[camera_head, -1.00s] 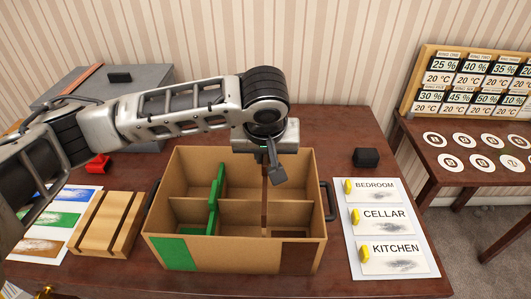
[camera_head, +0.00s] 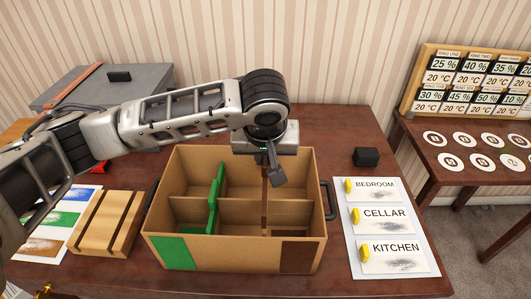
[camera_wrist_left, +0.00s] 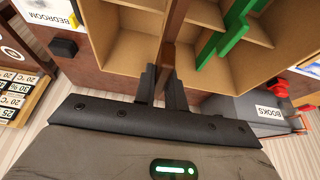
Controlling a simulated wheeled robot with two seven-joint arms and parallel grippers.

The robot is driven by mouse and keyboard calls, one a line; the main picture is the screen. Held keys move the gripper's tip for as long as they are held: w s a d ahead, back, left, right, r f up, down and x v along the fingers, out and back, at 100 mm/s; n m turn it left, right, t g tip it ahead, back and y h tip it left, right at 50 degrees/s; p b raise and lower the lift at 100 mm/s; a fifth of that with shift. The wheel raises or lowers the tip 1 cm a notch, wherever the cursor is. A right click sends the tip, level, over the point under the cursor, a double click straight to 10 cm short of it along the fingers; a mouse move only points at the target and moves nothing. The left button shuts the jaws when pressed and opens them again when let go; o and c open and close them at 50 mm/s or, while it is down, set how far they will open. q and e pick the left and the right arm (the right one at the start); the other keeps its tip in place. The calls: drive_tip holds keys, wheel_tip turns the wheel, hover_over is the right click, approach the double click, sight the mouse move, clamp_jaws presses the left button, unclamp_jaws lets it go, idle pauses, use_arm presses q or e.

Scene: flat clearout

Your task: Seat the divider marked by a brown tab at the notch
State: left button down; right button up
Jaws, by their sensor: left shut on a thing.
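My left gripper (camera_head: 273,168) is over the back of the cardboard box (camera_head: 225,254), shut on the top of a thin brown divider (camera_head: 264,211). The divider hangs upright inside the box, running front to back right of centre. In the left wrist view the fingers (camera_wrist_left: 163,92) pinch the brown divider (camera_wrist_left: 174,30). I cannot tell whether its lower edge is fully down in a notch; the gripper hides its far end. A brown patch (camera_head: 296,257) marks the front wall at the right. A green divider (camera_head: 214,200) stands in the box, left of the brown one.
A slotted wooden rack (camera_head: 105,224) stands left of the box. A card sheet (camera_head: 386,236) with yellow clips and a black block (camera_head: 366,157) are at the right. A grey case (camera_head: 105,90) is behind left. The box has dark side handles.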

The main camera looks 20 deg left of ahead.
use_arm(q)
drive_tip(key=shift+f+b, duration=0.65)
drive_tip(key=shift+f, duration=1.65)
drive_tip(key=shift+f+b, duration=0.45)
drive_tip(key=shift+f, duration=1.15)
drive_tip(key=c, duration=1.4)
unclamp_jaws()
drive_tip(key=shift+o, duration=0.2)
